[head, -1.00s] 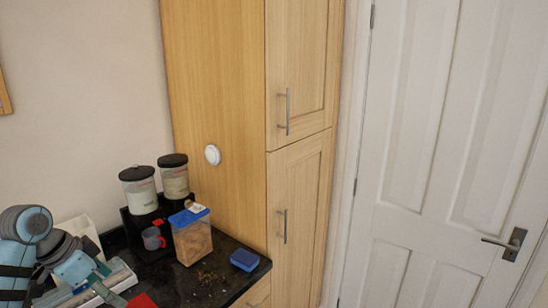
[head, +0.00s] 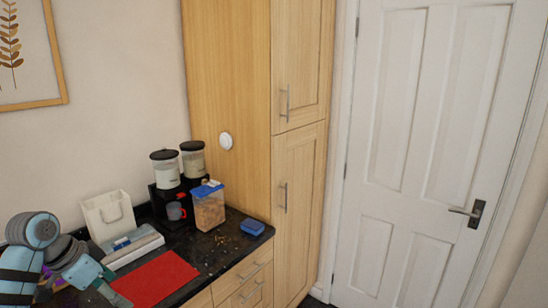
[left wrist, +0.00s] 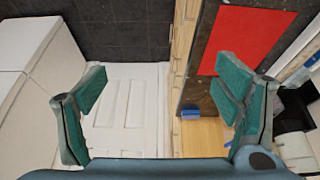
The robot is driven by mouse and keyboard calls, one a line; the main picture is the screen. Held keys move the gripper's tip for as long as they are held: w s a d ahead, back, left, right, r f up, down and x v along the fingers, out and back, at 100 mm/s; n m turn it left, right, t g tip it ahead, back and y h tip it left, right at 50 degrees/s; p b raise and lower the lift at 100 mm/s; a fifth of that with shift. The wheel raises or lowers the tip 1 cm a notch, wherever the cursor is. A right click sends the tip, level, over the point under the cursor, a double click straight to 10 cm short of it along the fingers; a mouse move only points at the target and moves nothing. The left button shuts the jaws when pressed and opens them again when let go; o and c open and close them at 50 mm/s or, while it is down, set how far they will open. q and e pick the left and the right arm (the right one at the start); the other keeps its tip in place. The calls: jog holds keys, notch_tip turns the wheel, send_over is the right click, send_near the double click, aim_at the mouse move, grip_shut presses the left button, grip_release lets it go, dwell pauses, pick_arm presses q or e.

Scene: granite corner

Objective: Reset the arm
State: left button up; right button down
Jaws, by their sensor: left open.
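My left arm comes in at the lower left of the head view, with its gripper (head: 112,292) by the left edge of a red mat (head: 156,279) on the dark counter. In the left wrist view the two teal fingers of my left gripper (left wrist: 163,80) stand wide apart with nothing between them. The red mat (left wrist: 246,40) shows beyond the right finger there. My right gripper is in neither view.
A tall wooden cupboard (head: 235,80) and white door (head: 415,130) stand right.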

pick_arm(q)
notch_tip(320, 180, down, 30)
jog(key=s+n+y+b, duration=0.2)
jog(key=n, duration=0.3)
jog(key=s+f+n+g+b, duration=0.1)
jog(key=s+f, duration=0.5)
jog(key=f, duration=0.5)
jog(key=s+d+f+n+g+y+b, duration=0.15)
jog(key=s+d+f, duration=0.25)
jog(key=s+f, duration=0.9)
jog(key=s+d+f, duration=0.3)
jog(key=s, duration=0.7)
jog(key=s+d+f+m+b, duration=0.1)
jog(key=s+d, duration=0.3)
jog(key=s, duration=0.6)
jog(key=shift+s+f, duration=0.35)
jog(key=shift+f, duration=0.55)
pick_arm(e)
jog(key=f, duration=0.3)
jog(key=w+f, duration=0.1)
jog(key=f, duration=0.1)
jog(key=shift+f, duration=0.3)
